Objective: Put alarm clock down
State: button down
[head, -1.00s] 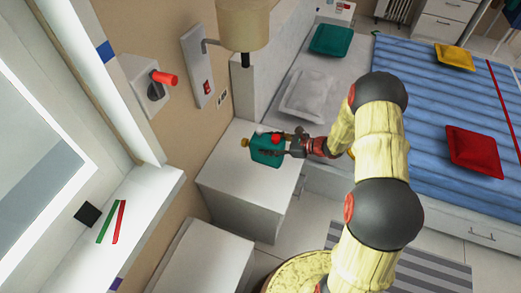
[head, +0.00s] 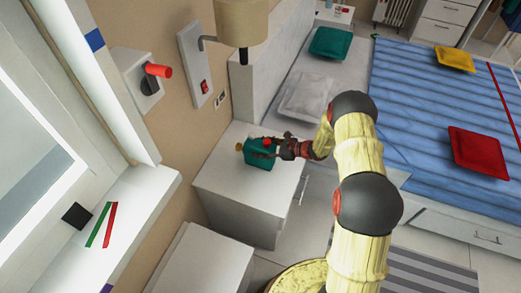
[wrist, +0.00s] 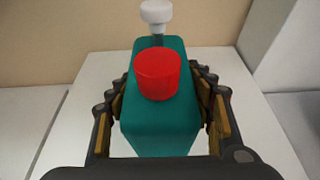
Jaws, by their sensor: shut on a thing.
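The alarm clock (head: 259,156) is a teal box with a red button on top and a small yellowish knob on its left side in the head view. It is upright over the top of the white nightstand (head: 225,185). In the wrist view the alarm clock (wrist: 160,125) fills the middle, with the red button and a white knob behind it. My gripper (head: 274,148) is shut on it, with a finger pressed on each side in the wrist view (wrist: 163,110). I cannot tell whether the clock's base touches the nightstand.
A wall lamp (head: 241,22) hangs above the back of the nightstand. A bed with a blue cover (head: 420,95) is to the right. A second white cabinet (head: 205,265) stands in front. The nightstand top around the clock is clear.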

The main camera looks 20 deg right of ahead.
jog(key=shift+w+r, duration=0.1)
jog(key=shift+r, duration=0.05)
jog(key=c, duration=0.8)
grip_release()
jog(key=shift+f, duration=0.2)
jog(key=shift+o, duration=0.2)
